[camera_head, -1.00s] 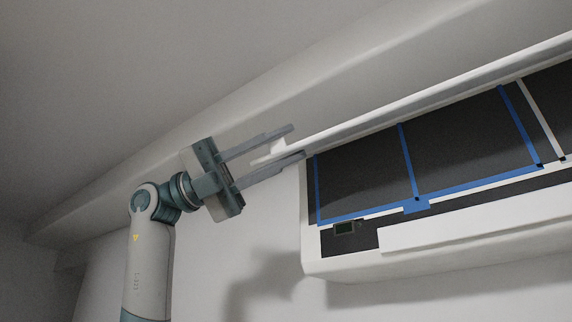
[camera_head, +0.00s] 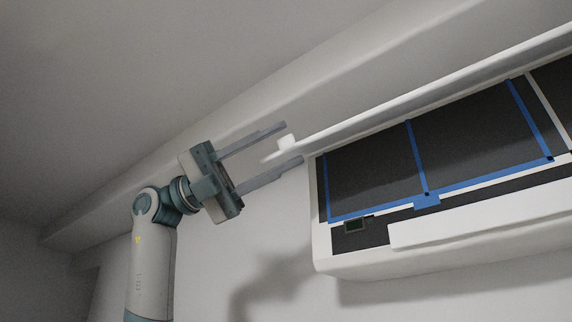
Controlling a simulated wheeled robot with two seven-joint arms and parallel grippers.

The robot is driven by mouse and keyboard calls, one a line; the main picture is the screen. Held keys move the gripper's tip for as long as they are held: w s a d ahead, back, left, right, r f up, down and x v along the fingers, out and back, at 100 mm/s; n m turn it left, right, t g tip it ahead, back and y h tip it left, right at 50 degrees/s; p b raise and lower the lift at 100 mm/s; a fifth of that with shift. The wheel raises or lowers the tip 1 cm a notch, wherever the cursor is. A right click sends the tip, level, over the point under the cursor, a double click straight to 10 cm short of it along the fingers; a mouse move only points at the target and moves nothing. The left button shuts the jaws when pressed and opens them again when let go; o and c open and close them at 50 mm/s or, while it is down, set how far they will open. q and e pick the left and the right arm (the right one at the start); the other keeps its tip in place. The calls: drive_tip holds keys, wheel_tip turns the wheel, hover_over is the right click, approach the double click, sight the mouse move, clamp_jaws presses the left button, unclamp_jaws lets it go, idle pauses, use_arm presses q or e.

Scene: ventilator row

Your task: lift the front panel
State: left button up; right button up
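The white front panel (camera_head: 400,99) of the wall ventilator (camera_head: 322,240) stands raised, seen nearly edge-on as a long strip slanting up to the right. Below it the unit's dark filters with blue frames are exposed. My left gripper (camera_head: 294,142) is open at the panel's left end. Its two long grey fingers point right, one above and one below the panel's small white end tab (camera_head: 285,143). There is visible space between fingers and tab, so it does not look gripped. My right gripper is out of view.
The unit hangs on a pale wall (camera_head: 290,225) below a ledge or ceiling beam (camera_head: 330,75). A small dark display (camera_head: 355,226) sits at its lower left. The wall left of and below the unit is clear.

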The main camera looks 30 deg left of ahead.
use_arm(q)
drive_tip(key=b+v, duration=0.3)
drive_tip(key=v, duration=1.2)
drive_tip(key=shift+s+a, duration=0.2)
drive_tip(key=shift+s, duration=0.1)
